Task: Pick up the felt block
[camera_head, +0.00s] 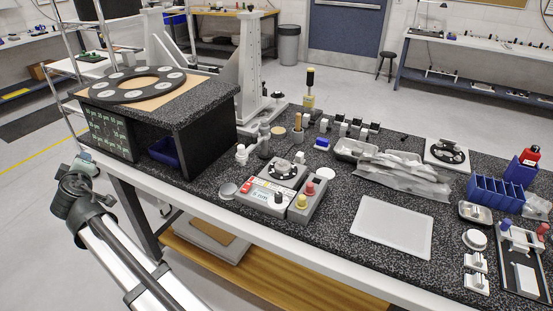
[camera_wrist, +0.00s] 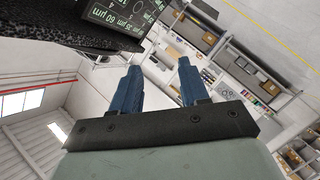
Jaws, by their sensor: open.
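My gripper (camera_wrist: 158,86) shows in the wrist view with two blue fingers spread apart and nothing between them. In the head view my arm comes up from the bottom left, and its end is left of the bench, near the dark display panel (camera_head: 110,135). I cannot tell for sure which thing is the felt block. Several small dark-and-white blocks (camera_head: 350,127) stand in a row at the back middle of the speckled bench (camera_head: 330,200), far to the right of my gripper. No felt block shows in the wrist view.
A black housing (camera_head: 208,120) with a ring plate (camera_head: 137,84) on top stands at the bench's left end. A control box (camera_head: 272,194), a white tray (camera_head: 392,226), clear bags (camera_head: 390,172) and a blue divided bin (camera_head: 496,190) occupy the bench.

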